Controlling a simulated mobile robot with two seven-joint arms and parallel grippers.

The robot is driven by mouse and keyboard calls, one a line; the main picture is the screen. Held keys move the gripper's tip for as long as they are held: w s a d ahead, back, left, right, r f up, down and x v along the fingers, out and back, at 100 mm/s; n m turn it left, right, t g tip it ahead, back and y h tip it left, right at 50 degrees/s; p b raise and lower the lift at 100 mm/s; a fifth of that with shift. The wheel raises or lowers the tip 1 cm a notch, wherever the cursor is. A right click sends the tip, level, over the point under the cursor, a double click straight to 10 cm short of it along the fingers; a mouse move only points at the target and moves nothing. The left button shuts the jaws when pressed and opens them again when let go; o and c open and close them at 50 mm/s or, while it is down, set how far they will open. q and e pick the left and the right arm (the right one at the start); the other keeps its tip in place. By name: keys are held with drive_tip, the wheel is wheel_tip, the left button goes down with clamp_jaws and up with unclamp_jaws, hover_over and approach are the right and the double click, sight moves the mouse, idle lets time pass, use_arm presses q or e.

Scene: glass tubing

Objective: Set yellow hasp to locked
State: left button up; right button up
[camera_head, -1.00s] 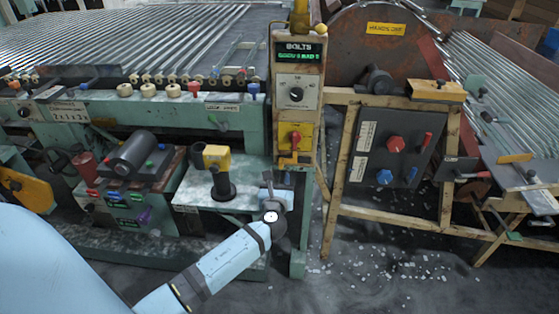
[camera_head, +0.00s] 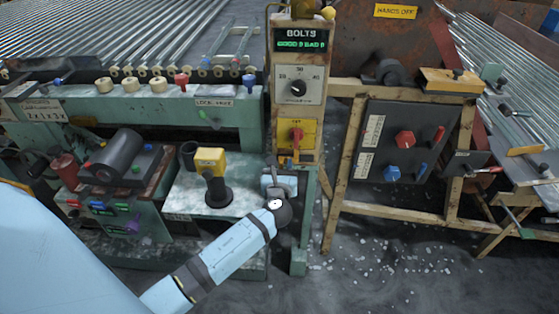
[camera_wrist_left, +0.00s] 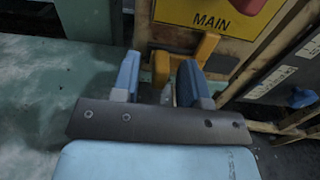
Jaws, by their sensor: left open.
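The yellow hasp (camera_wrist_left: 207,46) shows in the left wrist view as an orange-yellow bar just under the yellow plate marked MAIN (camera_wrist_left: 215,14). A second yellow piece (camera_wrist_left: 160,66) hangs lower, seen between my fingers. In the head view the yellow plate (camera_head: 309,134) carries a red handle (camera_head: 296,134), with the small hasp (camera_head: 289,160) at its lower edge, partly hard to make out. My left gripper (camera_wrist_left: 160,72) is open, its two blue fingers either side of the lower yellow piece; contact cannot be told. In the head view the left gripper (camera_head: 280,172) is just below the plate.
A dial panel (camera_head: 298,88) and a BOLTS display (camera_head: 301,43) sit above the plate on the same post. A yellow-topped black device (camera_head: 211,170) stands on the bench to the left. A dark panel with red and blue knobs (camera_head: 404,140) stands to the right.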

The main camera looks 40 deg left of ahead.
use_arm(q)
drive_tip(key=shift+w+a, duration=0.1)
drive_tip(key=shift+w, duration=0.05)
clamp_jaws()
drive_tip(key=shift+w+d+r, duration=0.15)
drive_tip(key=shift+w+d, duration=0.1)
drive_tip(key=shift+d, duration=0.2)
drive_tip(key=shift+w+d+p, duration=0.4)
drive_tip(key=shift+w+d, duration=0.05)
drive_tip(key=shift+d, duration=0.3)
unclamp_jaws()
drive_tip(key=shift+w+d, duration=0.1)
